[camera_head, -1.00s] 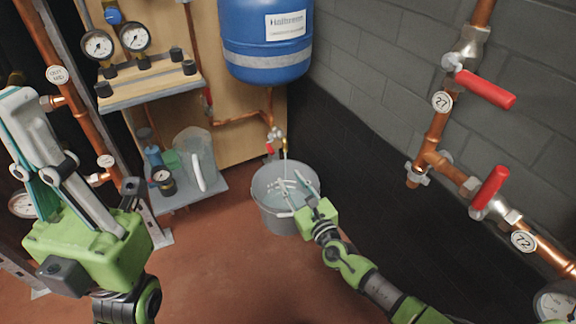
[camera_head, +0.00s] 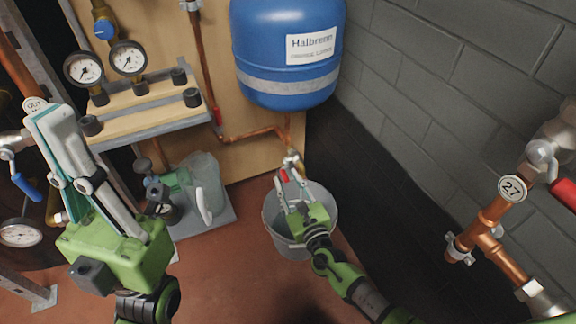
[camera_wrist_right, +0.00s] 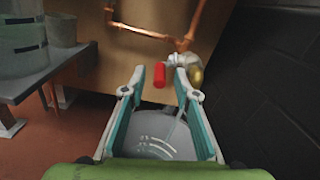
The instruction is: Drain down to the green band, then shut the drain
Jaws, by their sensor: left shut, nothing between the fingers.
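The drain valve (camera_head: 291,162) with its red handle (camera_wrist_right: 159,75) sits at the end of copper pipe below the blue tank (camera_head: 286,88). A grey bucket (camera_head: 272,232) stands on the floor beneath it. In the right wrist view the bucket (camera_wrist_right: 150,146) shows pale curved marks inside, and a thin pale streak hangs below the valve. My right gripper (camera_head: 293,187) is open just short of the valve, with the handle seen between its fingertips. My left gripper (camera_head: 47,116) is shut and empty, raised at the left. I cannot make out a green band.
Two dial gauges (camera_head: 128,59) stand above a small wooden shelf (camera_head: 150,118). A clear jug (camera_head: 203,178) stands on a low grey platform (camera_head: 212,226). A block wall (camera_head: 420,90) and copper pipe with a 27 tag (camera_head: 512,189) are on the right.

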